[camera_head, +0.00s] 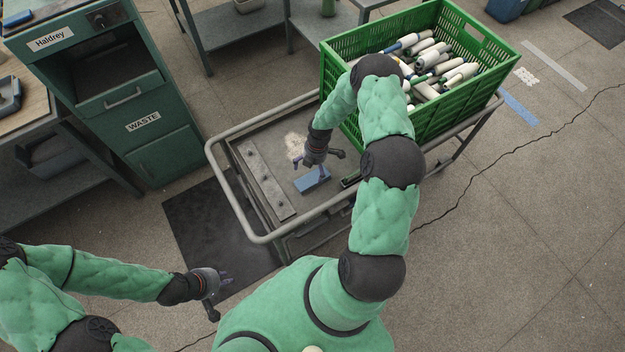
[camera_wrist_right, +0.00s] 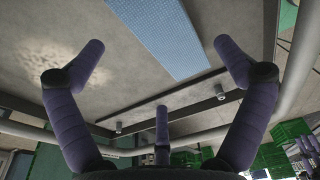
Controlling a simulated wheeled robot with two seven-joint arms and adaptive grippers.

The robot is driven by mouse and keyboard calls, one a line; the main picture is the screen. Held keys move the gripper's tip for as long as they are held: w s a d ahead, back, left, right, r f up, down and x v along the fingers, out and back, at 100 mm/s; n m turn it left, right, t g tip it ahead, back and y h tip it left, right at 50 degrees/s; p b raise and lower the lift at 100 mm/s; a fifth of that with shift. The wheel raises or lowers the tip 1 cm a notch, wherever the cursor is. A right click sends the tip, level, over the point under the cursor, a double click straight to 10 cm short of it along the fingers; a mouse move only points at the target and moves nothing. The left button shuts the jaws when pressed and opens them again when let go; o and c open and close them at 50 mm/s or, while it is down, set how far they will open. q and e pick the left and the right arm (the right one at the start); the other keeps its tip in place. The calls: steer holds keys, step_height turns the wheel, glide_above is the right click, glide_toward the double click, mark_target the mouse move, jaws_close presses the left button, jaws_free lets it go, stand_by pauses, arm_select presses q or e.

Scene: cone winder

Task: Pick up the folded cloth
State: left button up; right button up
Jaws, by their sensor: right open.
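The folded cloth (camera_head: 311,181) is a flat blue rectangle lying on the bed of the grey cart. My right gripper (camera_head: 318,164) is over the cart bed close beside the cloth, with its fingers spread. In the right wrist view the cloth (camera_wrist_right: 160,35) shows at the top, dotted light blue and partly cut off by the frame edge. The open right fingers (camera_wrist_right: 160,50) are on either side of it in the picture, with nothing between them. My left gripper (camera_head: 218,296) is low at the left, outside the cart, its fingers apart and empty.
The cart's tubular rail (camera_head: 228,190) surrounds the bed, which also bears a long metal plate (camera_head: 265,180). A green crate (camera_head: 440,110) of yarn cones stands on the cart's far right. A green waste cabinet (camera_head: 165,155) stands left.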

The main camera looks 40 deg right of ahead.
mark_target(311, 175)
step_height(311, 175, down, 5)
steer(key=shift+a+r+b, duration=0.1)
steer(key=shift+r+b, duration=0.05)
steer(key=shift+b, duration=0.6)
steer(key=c, duration=1)
steer(key=shift+r, duration=0.2)
steer(key=shift+c, duration=0.2)
steer(key=shift+r+p, duration=0.4)
steer(key=shift+r, duration=0.25)
steer(key=s+a+r+p, duration=0.1)
steer(key=s+r, duration=0.2)
steer(key=s, duration=0.1)
steer(key=s+r+p, duration=0.1)
steer(key=s+r, duration=0.3)
steer(key=s, duration=0.1)
steer(key=s+a+r+p, duration=0.1)
steer(key=s+r+p, duration=0.1)
steer(key=s+r, duration=0.2)
steer(key=shift+s+a+r, duration=0.25)
steer(key=shift+s+a, duration=0.05)
steer(key=shift+s, duration=0.1)
